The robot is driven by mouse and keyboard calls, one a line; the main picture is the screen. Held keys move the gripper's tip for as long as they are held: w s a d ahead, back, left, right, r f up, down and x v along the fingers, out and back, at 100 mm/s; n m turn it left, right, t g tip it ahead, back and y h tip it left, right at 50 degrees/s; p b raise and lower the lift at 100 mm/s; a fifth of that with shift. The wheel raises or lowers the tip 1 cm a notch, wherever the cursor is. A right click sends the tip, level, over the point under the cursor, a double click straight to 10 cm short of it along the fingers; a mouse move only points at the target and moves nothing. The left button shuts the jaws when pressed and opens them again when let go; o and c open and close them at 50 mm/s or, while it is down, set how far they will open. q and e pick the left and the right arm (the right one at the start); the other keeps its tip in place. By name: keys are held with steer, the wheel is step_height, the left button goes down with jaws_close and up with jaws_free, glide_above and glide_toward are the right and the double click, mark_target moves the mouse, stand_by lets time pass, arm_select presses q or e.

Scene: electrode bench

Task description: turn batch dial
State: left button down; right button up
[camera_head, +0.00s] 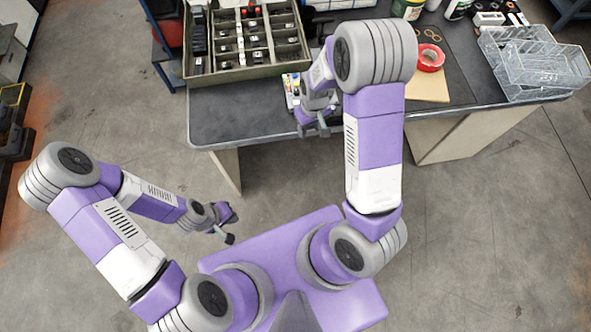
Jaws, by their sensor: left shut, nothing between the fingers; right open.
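A small panel with coloured parts (291,88) lies at the front edge of the bench, left of my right forearm. My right arm hides part of it, and I cannot make out a batch dial on it. My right gripper (315,129) is open, with nothing seen between its fingers. It is at the bench's front edge, just below and right of the panel in the picture. My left gripper (231,228) is shut and empty, over the floor in front of the bench, well away from the panel.
A compartment tray (188,76) with several dark parts stands behind the panel on the bench (238,122). Red tape (430,58) sits on a tan board (430,90) at right. Clear plastic bins (540,65) stand at the right end. The bench's front left is clear.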

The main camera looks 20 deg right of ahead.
steer(key=s+a+f+m+y+p, duration=0.2)
steer(key=s+a+f+m+y, duration=0.1)
steer(key=s+a+f, duration=0.6)
steer(key=shift+s+a+f, duration=0.2)
steer(key=shift+s+a, duration=1.1)
steer(key=shift+s, duration=0.5)
steer(key=shift+s+a+f+m+t+y, duration=0.1)
steer(key=shift+s+a+m+t+y, duration=0.3)
steer(key=shift+s+a, duration=0.5)
